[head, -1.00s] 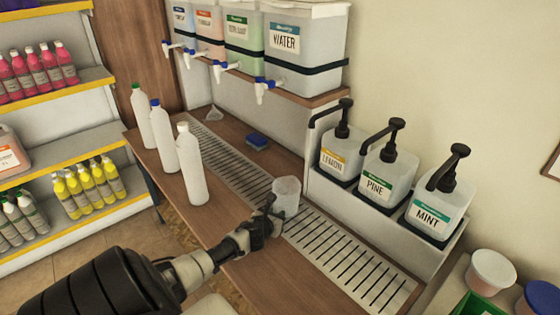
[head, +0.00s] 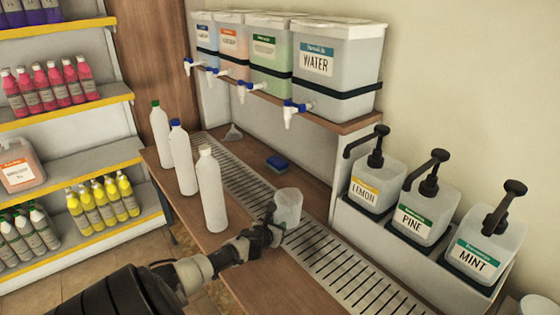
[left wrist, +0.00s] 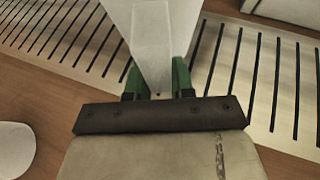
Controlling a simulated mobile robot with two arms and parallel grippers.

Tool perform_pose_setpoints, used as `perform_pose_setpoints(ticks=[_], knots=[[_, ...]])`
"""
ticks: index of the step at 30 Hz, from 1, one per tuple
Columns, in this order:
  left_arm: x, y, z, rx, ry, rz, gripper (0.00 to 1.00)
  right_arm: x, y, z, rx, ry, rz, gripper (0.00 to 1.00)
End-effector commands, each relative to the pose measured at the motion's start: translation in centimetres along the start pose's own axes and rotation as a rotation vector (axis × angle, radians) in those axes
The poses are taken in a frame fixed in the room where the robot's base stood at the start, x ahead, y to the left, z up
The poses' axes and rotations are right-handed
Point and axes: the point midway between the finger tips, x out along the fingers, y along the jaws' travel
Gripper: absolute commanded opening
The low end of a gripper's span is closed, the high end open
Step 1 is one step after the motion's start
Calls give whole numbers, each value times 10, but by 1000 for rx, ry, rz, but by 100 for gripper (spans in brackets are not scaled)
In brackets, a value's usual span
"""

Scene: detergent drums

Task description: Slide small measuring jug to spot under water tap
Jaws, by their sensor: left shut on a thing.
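The small clear measuring jug (head: 288,206) stands upright on the slotted metal drip tray (head: 330,268) in the head view. My left gripper (head: 274,224) is shut on it from the front left, low on its side. The water tap (head: 290,114) sits on the front of the WATER tank (head: 335,68), above the jug in the picture. In the left wrist view the jug (left wrist: 157,40) stands between the green-edged fingers of the gripper (left wrist: 157,82); its top is cut off. My right gripper is out of view.
Several white bottles (head: 211,190) stand on the wooden bench left of the jug. A blue sponge (head: 278,163) lies behind it. The LEMON (head: 370,185), PINE (head: 416,218) and MINT (head: 478,255) pump containers stand right of the drip tray, which is otherwise clear nearby.

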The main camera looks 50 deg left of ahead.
Motion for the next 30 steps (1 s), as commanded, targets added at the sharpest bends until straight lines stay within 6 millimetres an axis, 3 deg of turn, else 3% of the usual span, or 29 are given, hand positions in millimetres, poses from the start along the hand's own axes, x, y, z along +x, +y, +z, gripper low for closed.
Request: perform_pose_setpoints(ticks=[17,18,22,23,30], knots=[[1,5,-1,0,2,0,0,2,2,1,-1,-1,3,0],[1,5,0,0,2,0,29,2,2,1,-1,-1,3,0],[1,5,0,0,1,0,49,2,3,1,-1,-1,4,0],[1,5,0,0,1,0,53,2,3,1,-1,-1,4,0],[0,5,0,0,1,0,53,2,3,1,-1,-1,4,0]])
